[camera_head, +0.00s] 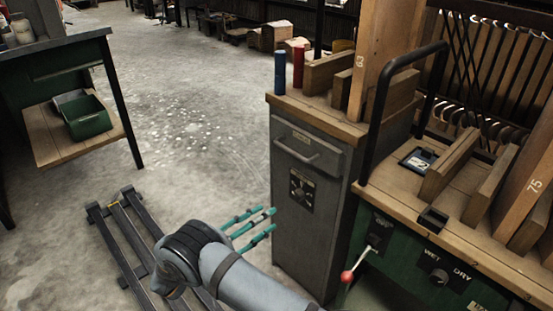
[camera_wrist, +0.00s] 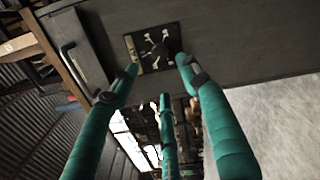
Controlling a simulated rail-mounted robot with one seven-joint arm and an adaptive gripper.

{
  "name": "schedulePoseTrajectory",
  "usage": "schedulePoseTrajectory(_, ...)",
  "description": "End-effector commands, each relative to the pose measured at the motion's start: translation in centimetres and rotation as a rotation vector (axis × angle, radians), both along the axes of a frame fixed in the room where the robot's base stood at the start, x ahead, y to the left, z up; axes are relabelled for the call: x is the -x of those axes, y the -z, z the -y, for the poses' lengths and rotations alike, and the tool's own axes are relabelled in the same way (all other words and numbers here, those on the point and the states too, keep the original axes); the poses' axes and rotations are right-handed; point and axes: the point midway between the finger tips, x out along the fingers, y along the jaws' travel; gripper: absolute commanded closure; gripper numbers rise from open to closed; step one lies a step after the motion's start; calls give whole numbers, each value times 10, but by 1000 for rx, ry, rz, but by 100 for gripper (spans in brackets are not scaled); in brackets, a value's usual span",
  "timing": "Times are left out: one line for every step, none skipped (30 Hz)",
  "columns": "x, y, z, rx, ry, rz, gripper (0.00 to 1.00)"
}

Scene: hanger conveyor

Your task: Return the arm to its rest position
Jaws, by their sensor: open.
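My gripper (camera_head: 262,222) has teal fingers and stands low in front of the grey cabinet (camera_head: 300,227). In the head view the fingers point right, toward the cabinet's lower front. In the wrist view the gripper (camera_wrist: 160,75) is spread open with nothing between its fingers. Beyond the fingertips, the wrist view shows the cabinet face (camera_wrist: 215,35) with its black picture plate (camera_wrist: 150,45) and a bar handle (camera_wrist: 75,66). I cannot tell the exact gap between fingertips and cabinet.
A green machine (camera_head: 400,262) with a red-knobbed lever (camera_head: 347,276) stands right of the cabinet. Blue (camera_head: 280,72) and red (camera_head: 298,67) cylinders stand on the cabinet top. A green workbench (camera_head: 75,60) is at left. Open concrete floor (camera_head: 195,90) lies between.

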Motion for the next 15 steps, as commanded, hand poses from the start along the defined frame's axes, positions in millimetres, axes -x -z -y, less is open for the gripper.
schedulePoseTrajectory(-4, 0, 5, 1, 4, -1, 54)
schedulePoseTrajectory(-7, 0, 8, 1, 4, 0, 54)
schedulePoseTrajectory(-12, 0, 12, 0, 6, 0, 54)
schedulePoseTrajectory(-16, 0, 16, 0, 6, 0, 54)
schedulePoseTrajectory(-20, 0, 19, 0, 4, 0, 54)
schedulePoseTrajectory(-26, 0, 25, 0, 4, 0, 54)
schedulePoseTrajectory(-30, 0, 29, 1, 5, 0, 54)
schedulePoseTrajectory(-34, 0, 33, 1, 5, 0, 54)
schedulePoseTrajectory(-41, 0, 39, 1, 4, 0, 54)
schedulePoseTrajectory(-45, 0, 42, 0, 4, 0, 54)
schedulePoseTrajectory(-50, 0, 46, 0, 4, 0, 54)
schedulePoseTrajectory(-55, 0, 52, 0, 5, 1, 54)
schedulePoseTrajectory(-59, 0, 55, 0, 4, 0, 54)
schedulePoseTrajectory(-63, 0, 58, 0, 4, 0, 54)
schedulePoseTrajectory(-68, 0, 62, 0, 4, 0, 54)
